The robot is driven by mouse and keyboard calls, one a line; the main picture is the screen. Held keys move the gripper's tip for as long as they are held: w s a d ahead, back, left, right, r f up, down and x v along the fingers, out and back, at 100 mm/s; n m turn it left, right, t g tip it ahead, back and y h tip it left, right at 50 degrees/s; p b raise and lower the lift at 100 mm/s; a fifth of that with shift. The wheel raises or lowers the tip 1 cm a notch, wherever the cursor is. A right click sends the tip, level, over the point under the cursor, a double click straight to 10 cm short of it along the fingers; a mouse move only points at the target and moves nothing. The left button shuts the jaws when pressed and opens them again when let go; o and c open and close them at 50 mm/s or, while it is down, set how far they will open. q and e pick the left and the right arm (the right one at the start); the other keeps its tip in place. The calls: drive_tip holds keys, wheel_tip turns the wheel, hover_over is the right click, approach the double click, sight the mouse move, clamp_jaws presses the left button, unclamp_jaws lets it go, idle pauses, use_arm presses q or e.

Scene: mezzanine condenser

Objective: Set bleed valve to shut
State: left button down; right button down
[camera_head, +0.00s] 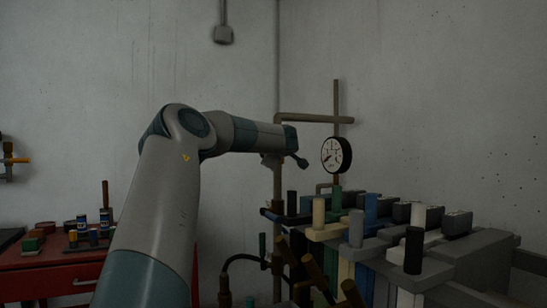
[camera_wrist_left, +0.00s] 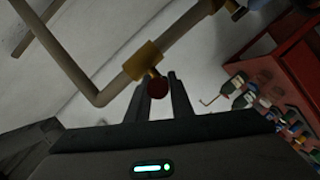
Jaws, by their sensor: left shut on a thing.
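The bleed valve appears in the left wrist view as a brass body (camera_wrist_left: 144,60) on a tan pipe, with a dark red knob (camera_wrist_left: 157,87) on a short stem. My left gripper (camera_wrist_left: 160,82) has its two dark fingers on either side of the knob and is shut on it. In the head view my left arm reaches right to the upright pipe in the corner. The fingers and the knob cannot be made out there. The valve's exact setting cannot be read. My right gripper is in neither view.
A round gauge (camera_head: 336,154) hangs on the pipework right of my left wrist. Below it stands a crowded bank of coloured blocks and upright levers (camera_head: 414,250). A red cabinet (camera_head: 50,275) with small cans and parts on top is at the left.

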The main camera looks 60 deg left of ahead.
use_arm(q)
drive_tip(key=shift+f, duration=0.25)
drive_tip(key=c, duration=1.6)
unclamp_jaws()
drive_tip(key=shift+o, duration=0.2)
drive_tip(key=shift+d+r, duration=0.1)
drive_tip(key=shift+r, duration=0.05)
